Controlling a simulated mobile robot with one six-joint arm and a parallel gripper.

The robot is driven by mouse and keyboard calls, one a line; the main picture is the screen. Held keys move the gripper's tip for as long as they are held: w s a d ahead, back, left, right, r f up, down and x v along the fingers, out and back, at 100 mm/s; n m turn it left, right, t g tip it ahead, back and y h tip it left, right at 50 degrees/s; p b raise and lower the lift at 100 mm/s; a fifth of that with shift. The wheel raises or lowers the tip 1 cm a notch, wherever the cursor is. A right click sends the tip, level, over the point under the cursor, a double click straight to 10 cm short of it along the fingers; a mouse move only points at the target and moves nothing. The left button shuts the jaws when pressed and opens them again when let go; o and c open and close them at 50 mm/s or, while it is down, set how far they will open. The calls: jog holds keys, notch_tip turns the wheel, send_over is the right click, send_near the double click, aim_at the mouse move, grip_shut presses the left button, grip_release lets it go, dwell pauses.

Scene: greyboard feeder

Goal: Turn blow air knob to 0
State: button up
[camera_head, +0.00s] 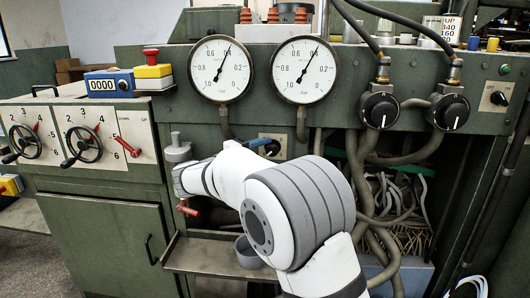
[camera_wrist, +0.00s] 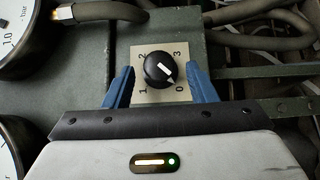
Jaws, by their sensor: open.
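A round black knob (camera_wrist: 160,70) sits on a beige plate (camera_wrist: 144,93) marked 1, 2, 3 and 0 in the wrist view. Its white pointer line points to the lower right, towards the 0 mark. My gripper (camera_wrist: 160,70) is open, with one blue finger on each side of the knob. Gaps show between the fingers and the knob, and how deep the fingers reach is hard to tell. In the head view what looks like the same knob (camera_head: 272,148) shows beyond my white arm, below the gauges.
Two round gauges (camera_head: 223,68) (camera_head: 304,70) hang above the knob. Two larger black knobs (camera_head: 380,110) (camera_head: 449,111) with hoses are to the right. Hoses (camera_wrist: 260,41) cross behind the plate.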

jog(key=p+v, duration=0.1)
jog(key=v, duration=0.5)
jog(key=shift+s, duration=0.15)
jog(key=s+d+r+m+g+y+p, duration=0.1)
jog(key=s+d+r+g+p, duration=0.2)
jog(key=d, duration=0.4)
jog(key=s+d+r+m+g+y+p, duration=0.1)
jog(key=s+d+r+g+p, duration=0.15)
jog(key=d+p, duration=0.4)
jog(key=s+d+r+m+g+y+p, duration=0.1)
jog(key=s+d+r+g+y+p, duration=0.2)
jog(key=d, duration=0.4)
jog(key=s+d+r+m+y+p, duration=0.1)
jog(key=s+r+m+y+p, duration=0.1)
jog(key=s+p, duration=0.3)
jog(key=s+d+r+m+g+y+p, duration=0.1)
jog(key=s+d+m+y+p, duration=0.1)
jog(key=s+p, duration=0.3)
jog(key=s+d+r+m+y+p, duration=0.1)
jog(key=s+y+p, duration=0.3)
jog(key=s, duration=0.7)
jog(key=shift+s+d+r+m+p, duration=0.3)
jog(key=shift+d+r+m+p, duration=0.15)
jog(key=shift+r+p, duration=0.55)
